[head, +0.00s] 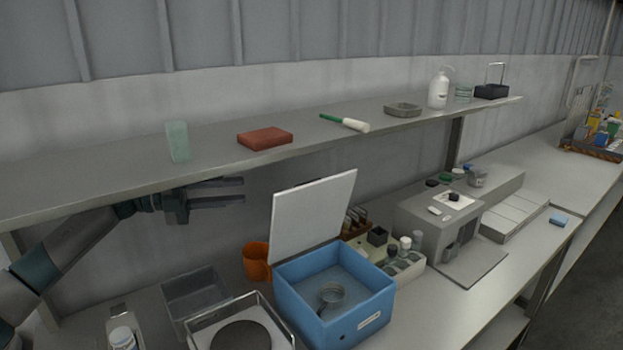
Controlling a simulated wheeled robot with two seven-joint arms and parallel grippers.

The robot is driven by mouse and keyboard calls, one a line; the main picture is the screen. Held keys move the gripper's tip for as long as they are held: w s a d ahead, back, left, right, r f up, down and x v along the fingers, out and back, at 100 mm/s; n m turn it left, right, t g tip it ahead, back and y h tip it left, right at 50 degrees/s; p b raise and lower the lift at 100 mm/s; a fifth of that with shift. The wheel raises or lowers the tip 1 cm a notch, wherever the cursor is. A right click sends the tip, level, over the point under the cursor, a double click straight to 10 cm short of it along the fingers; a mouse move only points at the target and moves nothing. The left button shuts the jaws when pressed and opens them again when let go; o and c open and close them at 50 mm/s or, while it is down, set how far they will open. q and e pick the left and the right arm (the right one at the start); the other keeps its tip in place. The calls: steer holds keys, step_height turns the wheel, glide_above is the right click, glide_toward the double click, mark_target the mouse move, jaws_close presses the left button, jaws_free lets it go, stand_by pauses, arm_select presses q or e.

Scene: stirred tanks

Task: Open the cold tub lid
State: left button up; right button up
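The blue tub (330,312), which I take to be the cold tub, stands on the bench near the front. Its white lid (312,217) is up, standing steeply above the tub's back left edge and leaning right. My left gripper (241,190) is to the left of the lid, under the shelf, pointing right. Its two fingers are apart with nothing between them, and a gap separates them from the lid. My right gripper is not in view.
A long shelf (210,172) runs just above my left gripper, holding a red block (265,138) and other items. An orange cup (256,262), a grey bin (195,297) and a scale-like tray (238,336) stand left of the tub. A grey machine (425,225) stands right.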

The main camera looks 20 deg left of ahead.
mark_target(307, 213)
arm_select(q)
steer(key=shift+w, duration=0.2)
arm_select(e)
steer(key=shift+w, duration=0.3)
arm_select(q)
steer(key=shift+s+r, duration=0.1)
